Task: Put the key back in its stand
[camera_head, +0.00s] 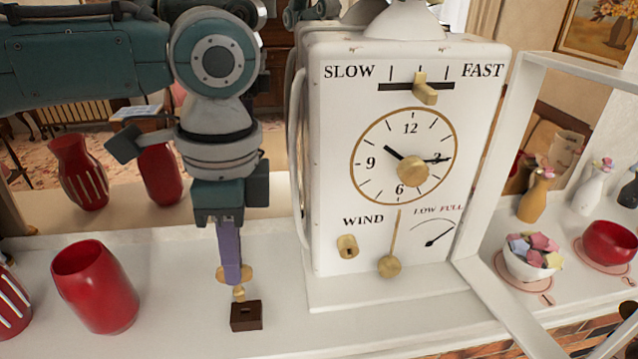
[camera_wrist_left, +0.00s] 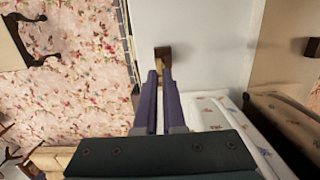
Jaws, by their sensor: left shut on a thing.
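My left gripper (camera_head: 232,278) points straight down, its purple fingers shut on the brass key (camera_head: 239,293). The key's wide bow shows on both sides of the fingers, and its shaft hangs down. The key's stand (camera_head: 246,317) is a small dark brown block with a hole in its top, on the white mantel. The shaft's end is close to the stand's back left top edge; I cannot tell whether they touch. In the left wrist view the key (camera_wrist_left: 159,70) shows beyond the fingertips, close to the stand (camera_wrist_left: 162,52). My right gripper is out of view.
The white clock (camera_head: 335,240) stands right of the gripper, its framed door (camera_head: 492,185) open to the right. A red vase (camera_head: 95,290) stands to the left. A candy bowl (camera_head: 530,263) and a red bowl (camera_head: 608,243) are far right. The mantel's front edge is close.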

